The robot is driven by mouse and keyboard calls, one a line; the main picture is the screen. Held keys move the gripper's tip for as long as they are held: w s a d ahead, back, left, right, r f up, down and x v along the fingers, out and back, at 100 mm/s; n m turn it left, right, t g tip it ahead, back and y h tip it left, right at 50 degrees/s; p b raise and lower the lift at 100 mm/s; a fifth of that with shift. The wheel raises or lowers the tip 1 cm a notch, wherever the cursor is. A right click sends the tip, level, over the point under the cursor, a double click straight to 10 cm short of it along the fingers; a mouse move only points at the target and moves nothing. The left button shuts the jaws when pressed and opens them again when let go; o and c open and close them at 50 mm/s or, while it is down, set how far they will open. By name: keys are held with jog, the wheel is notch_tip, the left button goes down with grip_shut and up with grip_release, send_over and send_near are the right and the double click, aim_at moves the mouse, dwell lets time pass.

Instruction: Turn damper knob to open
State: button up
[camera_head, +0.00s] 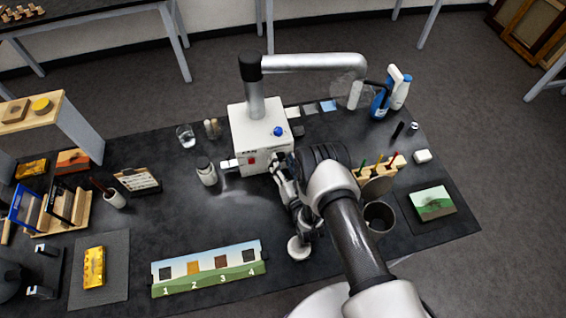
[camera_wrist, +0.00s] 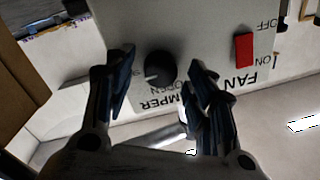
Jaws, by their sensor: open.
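The damper knob (camera_wrist: 160,68) is a round black knob on the front of a white box (camera_head: 245,133), which also shows in the wrist view (camera_wrist: 190,20). A small white mark on the knob points to the lower left in the wrist view. The upside-down letters of DAMPER and OPEN show below the knob, partly covered. My gripper (camera_wrist: 162,72) is open, one finger on each side of the knob; I cannot tell whether they touch it. In the head view my gripper (camera_head: 284,172) is at the box's front right, and my arm hides the knob.
A red fan switch (camera_wrist: 243,49) with ON and OFF labels sits right of the knob in the wrist view.

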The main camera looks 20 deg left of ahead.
jog(key=c, duration=1.1)
jog(key=shift+o, duration=0.2)
jog(key=shift+n, duration=0.3)
jog(key=n+b, duration=0.1)
jog(key=n, duration=0.3)
jog(key=shift+b, duration=0.3)
jog(key=n+h+b, duration=0.1)
jog(key=n, duration=0.3)
jog(key=shift+a+n+b, duration=0.1)
jog(key=shift+n+b, duration=0.2)
jog(key=n+b, duration=0.2)
jog(key=n, duration=0.2)
jog(key=shift+s+h, duration=0.1)
jog(key=shift+h, duration=0.2)
jog(key=shift+a+n+b, duration=0.1)
jog(key=shift+n+b, duration=0.75)
jog(key=shift+n, duration=0.95)
jog(key=shift+r+h, duration=0.1)
jog(key=shift+h, duration=0.2)
